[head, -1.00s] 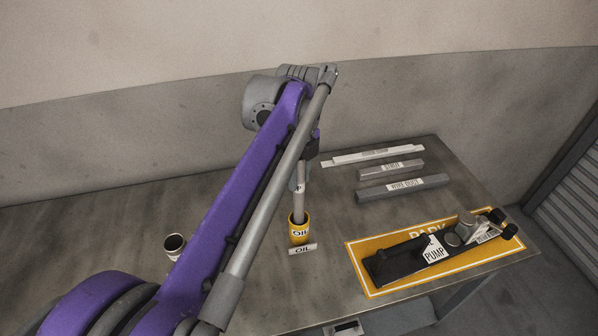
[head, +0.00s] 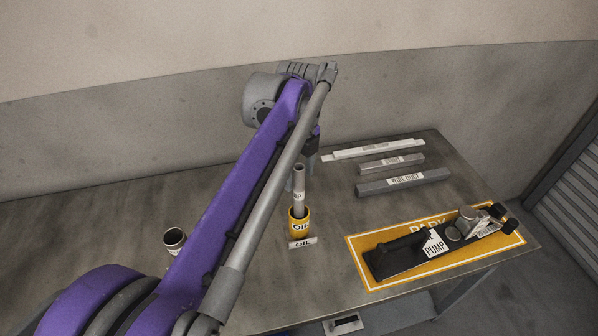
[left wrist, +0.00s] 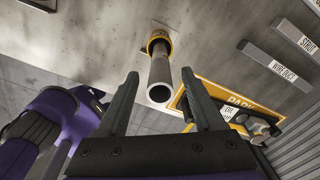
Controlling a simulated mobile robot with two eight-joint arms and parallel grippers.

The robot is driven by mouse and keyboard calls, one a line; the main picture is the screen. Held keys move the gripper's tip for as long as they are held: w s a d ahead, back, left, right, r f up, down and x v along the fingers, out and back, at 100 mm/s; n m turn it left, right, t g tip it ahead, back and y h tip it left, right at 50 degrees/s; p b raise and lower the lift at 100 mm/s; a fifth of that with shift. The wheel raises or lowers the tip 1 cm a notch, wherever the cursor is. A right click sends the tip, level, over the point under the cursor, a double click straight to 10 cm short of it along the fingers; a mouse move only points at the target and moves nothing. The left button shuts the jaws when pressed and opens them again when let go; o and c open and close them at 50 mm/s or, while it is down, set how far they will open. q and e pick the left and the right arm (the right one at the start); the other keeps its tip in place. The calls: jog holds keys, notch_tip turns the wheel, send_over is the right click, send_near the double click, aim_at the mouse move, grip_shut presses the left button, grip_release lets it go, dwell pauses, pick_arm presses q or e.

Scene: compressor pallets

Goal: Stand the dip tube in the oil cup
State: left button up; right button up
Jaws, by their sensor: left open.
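The grey dip tube (head: 298,190) stands nearly upright in the yellow oil cup (head: 299,225) on the table, its lower end hidden inside the cup. In the left wrist view the tube (left wrist: 161,72) points its open end toward me, with the cup (left wrist: 158,40) beyond it. My left gripper (left wrist: 160,74) is open, its fingers on either side of the tube's end in that view, with gaps between. In the head view the tube's top shows free, and my left gripper is mostly hidden behind my arm, above and behind the tube. My right gripper is not in view.
An OIL label plate (head: 302,243) lies before the cup. The black pump (head: 425,253) lies on the yellow PARK mat (head: 368,275) at right. Several labelled bars, one the grey wire duct (head: 403,183), lie at the back. A small cup (head: 174,239) stands left of my arm.

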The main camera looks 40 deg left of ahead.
pick_arm(q)
jog(key=shift+r, duration=0.1)
notch_tip(320, 180, up, 11)
jog(key=shift+f+p, duration=0.2)
jog(key=shift+p, duration=0.5)
jog(key=shift+d, duration=0.1)
dwell(0.4)
jog(key=s+d+f+n+t+p, duration=0.1)
jog(key=s+d+f+n, duration=0.3)
jog(key=f+n, duration=0.2)
jog(key=s+d+f+n+t+p, duration=0.1)
jog(key=s+d+f+n+t, duration=0.1)
jog(key=s+d+f+n, duration=0.2)
jog(key=s+d+f+n+t+p, duration=0.1)
jog(key=s+d+f+n+t, duration=0.1)
jog(key=s+d+f+n, duration=0.3)
notch_tip(320, 180, down, 8)
jog(key=n, duration=0.4)
jog(key=shift+d+r+n, duration=0.2)
jog(key=shift+d+n, duration=0.15)
jog(key=shift+n, duration=0.05)
